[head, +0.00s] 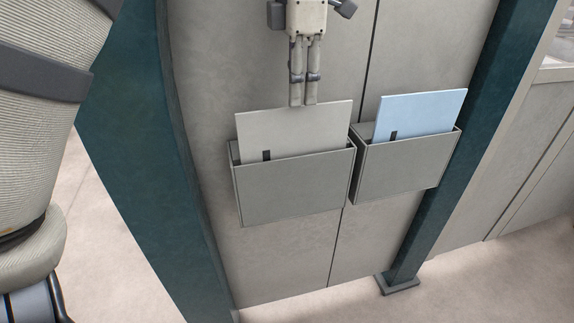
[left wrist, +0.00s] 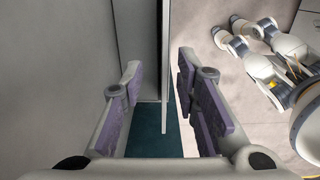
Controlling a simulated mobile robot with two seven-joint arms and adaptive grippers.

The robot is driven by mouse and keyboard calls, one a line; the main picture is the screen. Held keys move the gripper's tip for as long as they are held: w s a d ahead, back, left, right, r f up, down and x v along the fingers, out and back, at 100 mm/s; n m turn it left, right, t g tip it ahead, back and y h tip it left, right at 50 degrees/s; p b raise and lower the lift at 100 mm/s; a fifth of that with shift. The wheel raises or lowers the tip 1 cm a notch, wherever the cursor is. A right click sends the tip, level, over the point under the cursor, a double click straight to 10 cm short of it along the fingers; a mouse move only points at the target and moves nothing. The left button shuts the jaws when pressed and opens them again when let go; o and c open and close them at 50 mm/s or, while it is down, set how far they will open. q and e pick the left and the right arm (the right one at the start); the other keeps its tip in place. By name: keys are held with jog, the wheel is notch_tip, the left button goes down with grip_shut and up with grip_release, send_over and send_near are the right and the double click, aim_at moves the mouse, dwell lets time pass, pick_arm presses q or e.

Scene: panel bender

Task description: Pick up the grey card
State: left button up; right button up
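The grey card (head: 295,132) stands upright, slightly tilted, in the left grey holder (head: 295,188) on the panel, with its upper part above the rim and its lower part hidden. A small dark mark shows near its lower left. My left gripper (head: 302,104) points down with its fingertips at the card's top edge in the head view. In the left wrist view the fingers are open and apart, and a thin edge, apparently the card (left wrist: 166,70), runs between them. I cannot tell whether either finger touches it. My right gripper is not seen.
A light blue card (head: 418,114) stands in a second grey holder (head: 405,168) to the right. Dark teal posts (head: 135,150) flank the grey panel, the right one (head: 440,205) ending in a foot plate. The pale floor (head: 470,285) is clear at the front right.

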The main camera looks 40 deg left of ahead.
aim_at(296, 129)
pick_arm(q)
jog(key=f, duration=0.8)
jog(key=shift+s+f+p, duration=0.2)
jog(key=shift+s+p, duration=0.1)
jog(key=shift+s, duration=0.05)
grip_shut()
